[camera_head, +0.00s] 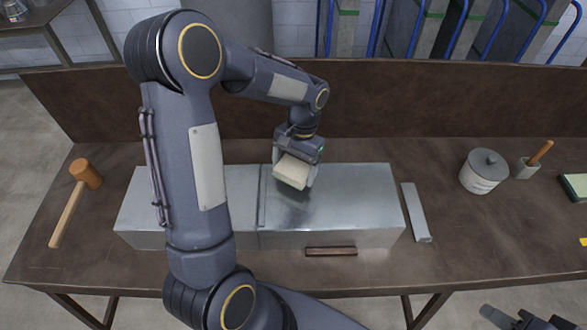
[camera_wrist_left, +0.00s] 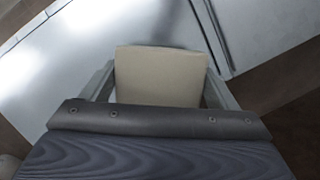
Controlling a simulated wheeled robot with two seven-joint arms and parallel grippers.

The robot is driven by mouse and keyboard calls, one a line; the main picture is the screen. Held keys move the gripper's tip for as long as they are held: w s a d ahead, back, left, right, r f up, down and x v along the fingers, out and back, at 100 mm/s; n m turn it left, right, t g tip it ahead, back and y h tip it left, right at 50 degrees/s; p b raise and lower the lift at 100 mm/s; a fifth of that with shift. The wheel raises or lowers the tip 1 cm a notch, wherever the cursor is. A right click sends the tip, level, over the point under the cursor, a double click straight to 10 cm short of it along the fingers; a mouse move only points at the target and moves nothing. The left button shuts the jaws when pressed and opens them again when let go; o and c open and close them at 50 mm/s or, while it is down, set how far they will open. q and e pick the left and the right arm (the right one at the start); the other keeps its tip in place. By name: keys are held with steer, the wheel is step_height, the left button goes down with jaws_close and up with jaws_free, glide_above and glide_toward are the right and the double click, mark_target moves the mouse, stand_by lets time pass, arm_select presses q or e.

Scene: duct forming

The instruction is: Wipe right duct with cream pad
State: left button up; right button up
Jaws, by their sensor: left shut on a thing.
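The right duct (camera_head: 365,200) is a shiny metal box section on the bench, against the left duct (camera_head: 135,205) at a seam. My left gripper (camera_head: 297,172) is shut on the cream pad (camera_head: 292,173), over the back left part of the right duct's top, near the seam. The pad also shows between the fingers in the left wrist view (camera_wrist_left: 160,75). I cannot tell whether the pad touches the metal. My left arm hides part of the left duct. My right gripper (camera_head: 522,320) is partly in view at the bottom right corner, away from the ducts; its jaws are unclear.
A mallet (camera_head: 74,200) lies at the left of the bench (camera_head: 460,250). A metal bar (camera_head: 416,212) lies right of the duct, and a dark wooden strip (camera_head: 331,252) is at its front. A lidded pot (camera_head: 484,171) and a brush holder (camera_head: 527,168) stand at the right. A backboard (camera_head: 420,100) runs behind.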

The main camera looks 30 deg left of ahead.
arm_select(q)
step_height(320, 180, up, 3)
steer(key=shift+a+f+p, duration=0.1)
steer(key=shift+a+p, duration=0.05)
steer(key=shift+p, duration=0.7)
steer(key=shift+r+p, duration=0.75)
steer(key=shift+r, duration=0.4)
